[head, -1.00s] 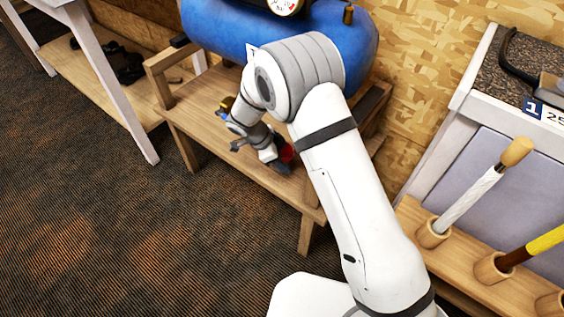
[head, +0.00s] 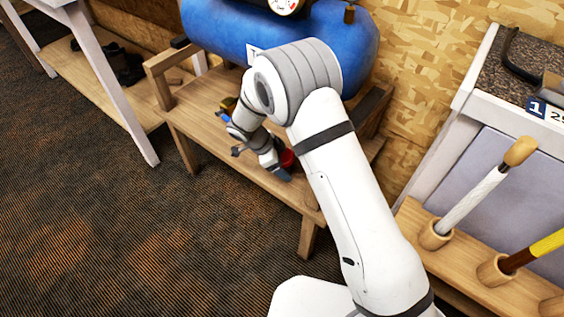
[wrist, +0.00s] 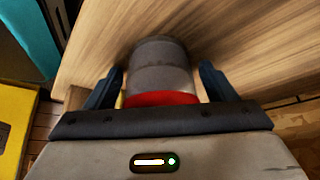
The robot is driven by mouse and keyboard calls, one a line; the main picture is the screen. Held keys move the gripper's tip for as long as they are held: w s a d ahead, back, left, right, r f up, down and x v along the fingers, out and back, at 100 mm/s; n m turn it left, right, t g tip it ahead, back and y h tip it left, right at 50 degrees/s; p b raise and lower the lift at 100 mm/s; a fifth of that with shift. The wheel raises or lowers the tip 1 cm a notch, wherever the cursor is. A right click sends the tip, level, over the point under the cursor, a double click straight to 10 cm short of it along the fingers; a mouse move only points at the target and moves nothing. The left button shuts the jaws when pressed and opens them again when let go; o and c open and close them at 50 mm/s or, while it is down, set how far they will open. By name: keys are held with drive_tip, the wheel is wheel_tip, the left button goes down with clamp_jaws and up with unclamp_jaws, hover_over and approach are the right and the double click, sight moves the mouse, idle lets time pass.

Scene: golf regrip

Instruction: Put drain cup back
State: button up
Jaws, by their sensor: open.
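The drain cup (wrist: 160,68) shows in the wrist view as a grey, rounded body with a red band (wrist: 160,98) nearest my gripper. In the head view its red part (head: 288,158) shows at the wooden stand's front edge, partly hidden by my arm. My gripper (wrist: 160,78) is open, with one dark finger on each side of the cup and a visible gap at both sides. In the head view my gripper (head: 282,172) is beside the red part; its fingers are too small to make out clearly.
A blue tank (head: 225,30) lies on the wooden stand (head: 190,112) above the cup. A small yellow and blue object (head: 227,107) is on the stand, left of my wrist. A rack (head: 460,262) with club grips stands at the right. Carpet (head: 100,220) is clear at left.

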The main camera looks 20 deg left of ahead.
drive_tip(key=p+v, duration=0.3)
drive_tip(key=v, duration=0.9)
drive_tip(key=shift+r, duration=0.25)
